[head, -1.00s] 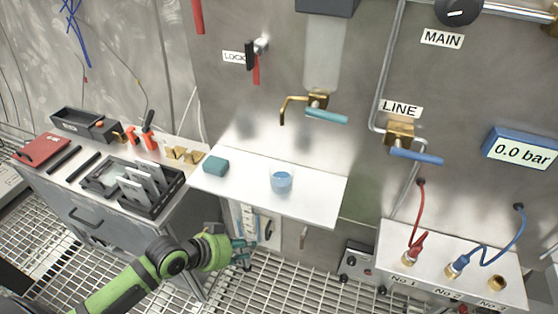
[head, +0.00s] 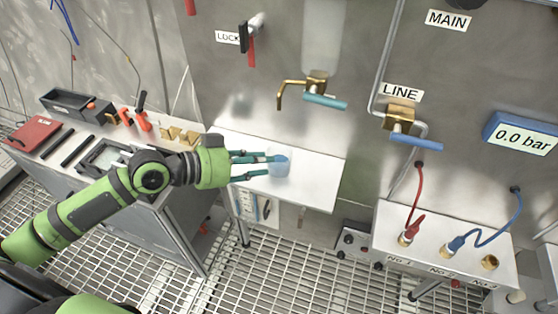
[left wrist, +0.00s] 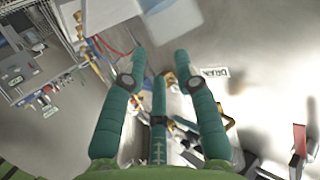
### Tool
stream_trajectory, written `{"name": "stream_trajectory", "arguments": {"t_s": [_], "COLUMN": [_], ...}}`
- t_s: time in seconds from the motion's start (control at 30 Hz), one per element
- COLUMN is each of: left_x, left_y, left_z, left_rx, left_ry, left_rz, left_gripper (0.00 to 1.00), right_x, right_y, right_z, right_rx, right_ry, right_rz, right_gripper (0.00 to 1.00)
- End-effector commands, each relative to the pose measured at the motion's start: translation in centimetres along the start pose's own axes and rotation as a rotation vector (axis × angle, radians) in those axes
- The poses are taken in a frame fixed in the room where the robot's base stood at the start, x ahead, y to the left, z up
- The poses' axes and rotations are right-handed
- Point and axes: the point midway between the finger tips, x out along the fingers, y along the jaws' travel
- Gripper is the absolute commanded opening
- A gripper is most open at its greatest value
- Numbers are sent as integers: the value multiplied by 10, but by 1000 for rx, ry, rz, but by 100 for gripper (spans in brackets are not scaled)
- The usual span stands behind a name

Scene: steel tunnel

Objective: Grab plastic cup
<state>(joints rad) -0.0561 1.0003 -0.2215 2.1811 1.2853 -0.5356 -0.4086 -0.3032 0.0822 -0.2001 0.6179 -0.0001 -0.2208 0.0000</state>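The plastic cup (head: 279,167) is clear with a blue tint and stands upright on the white shelf (head: 318,182). My left gripper (head: 274,164) reaches in from the left, with its teal fingers stretched out level at the cup. The fingertips overlap the cup in the head view; I cannot tell whether they touch it. In the left wrist view the fingers (left wrist: 159,65) are spread apart. I cannot make out the cup clearly there. My right gripper is in neither view.
A brass spout (head: 292,93) and a teal-handled valve (head: 325,102) project above the shelf. A red-handled lock valve (head: 251,48) is higher on the steel wall. The workbench at left holds a red case (head: 32,132). The shelf's right part is clear.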

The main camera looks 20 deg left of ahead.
Motion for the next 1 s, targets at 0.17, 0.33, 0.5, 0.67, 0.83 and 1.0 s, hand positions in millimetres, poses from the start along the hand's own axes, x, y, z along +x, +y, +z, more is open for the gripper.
{"name": "stream_trajectory", "arguments": {"t_s": [0.17, 0.33, 0.5, 0.67, 0.83, 1.0], "left_x": [18, 40, 50, 50, 49, 49], "left_y": [3, 4, 4, 4, 4, 4], "left_z": [-6, -4, -2, 0, -1, -1], "left_rx": [-5, -4, 0, 0, 0, 0], "left_ry": [4, 3, -1, -1, -1, -1], "left_rz": [0, -1, 0, 0, 0, 0], "left_gripper": [30, 30, 30, 30, 0, 0], "right_x": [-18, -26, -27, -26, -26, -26], "right_y": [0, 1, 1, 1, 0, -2], "right_z": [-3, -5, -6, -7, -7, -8], "right_rx": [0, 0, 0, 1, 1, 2], "right_ry": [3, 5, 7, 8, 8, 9], "right_rz": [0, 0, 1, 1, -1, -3], "right_gripper": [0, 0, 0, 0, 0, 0]}}
